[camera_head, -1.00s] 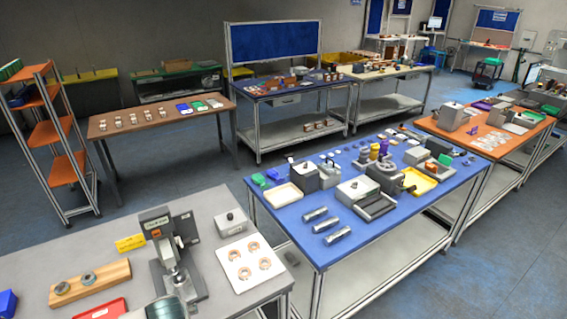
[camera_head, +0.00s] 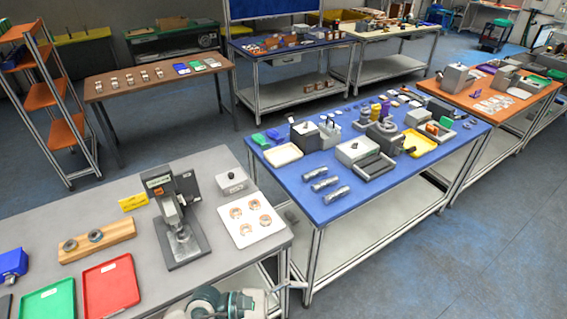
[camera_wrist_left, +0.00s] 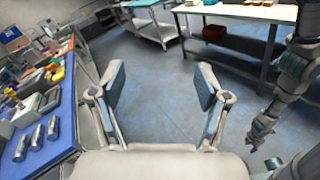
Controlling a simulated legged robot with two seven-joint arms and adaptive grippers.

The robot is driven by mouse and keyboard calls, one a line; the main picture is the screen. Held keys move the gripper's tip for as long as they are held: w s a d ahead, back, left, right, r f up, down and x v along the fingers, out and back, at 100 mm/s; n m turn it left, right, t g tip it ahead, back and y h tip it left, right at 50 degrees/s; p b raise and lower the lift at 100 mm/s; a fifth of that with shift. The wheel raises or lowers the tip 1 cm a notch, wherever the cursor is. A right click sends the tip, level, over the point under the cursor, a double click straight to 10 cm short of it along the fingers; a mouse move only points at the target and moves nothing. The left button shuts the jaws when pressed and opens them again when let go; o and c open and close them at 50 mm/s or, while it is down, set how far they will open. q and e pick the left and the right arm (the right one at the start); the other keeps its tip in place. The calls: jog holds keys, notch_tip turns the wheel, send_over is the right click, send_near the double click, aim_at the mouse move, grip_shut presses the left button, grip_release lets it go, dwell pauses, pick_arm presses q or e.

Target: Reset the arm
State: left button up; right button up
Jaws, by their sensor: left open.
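My left gripper (camera_wrist_left: 160,88) shows in the left wrist view with its two fingers wide apart. Nothing is between them; only the blue-grey floor shows behind. In the head view a grey and teal part of my arm (camera_head: 220,303) shows at the bottom edge, in front of the grey table (camera_head: 225,262). The gripper's fingers cannot be made out there. Part of my other arm (camera_wrist_left: 295,70) stands at the right of the left wrist view.
The grey table holds a press-like device (camera_head: 176,215), a red tray (camera_head: 110,285), a green tray (camera_head: 48,300) and a white plate with rings (camera_head: 251,218). The blue table (camera_head: 375,190) is crowded with boxes and metal parts. Open floor (camera_head: 470,255) lies to the right.

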pick_arm(q)
notch_tip(320, 180, up, 6)
jog(key=w+a+n+t+h, duration=0.2)
jog(key=n+t+h, duration=0.25)
jog(key=n, duration=0.35)
jog(key=w+a+n+t+y, duration=0.45)
jog(key=n+t, duration=0.35)
jog(key=n, duration=0.3)
jog(key=w+a+n+t+y, duration=0.45)
jog(key=n+t, duration=0.35)
jog(key=n, duration=0.3)
jog(key=w+a+f+n+g+y, duration=0.1)
jog(key=a+f+n+g+y, duration=0.1)
jog(key=a+f+n+y, duration=0.45)
jog(key=a+f+n+g+y, duration=0.25)
jog(key=f+n+y, duration=0.45)
jog(key=f+n, duration=0.4)
jog(key=s+a+f+n+g, duration=0.2)
jog(key=s+f+n+g, duration=0.3)
jog(key=s+f, duration=0.55)
jog(key=s+a+f+n+g, duration=0.2)
jog(key=s+f+n+g, duration=0.2)
jog(key=s+f+g, duration=0.55)
notch_tip(320, 180, down, 25)
jog(key=s, duration=0.2)
jog(key=s+a+f, duration=0.3)
jog(key=s+f, duration=1.4)
jog(key=s, duration=0.1)
jog(key=shift+f+m, duration=0.25)
jog(key=shift+m, duration=0.2)
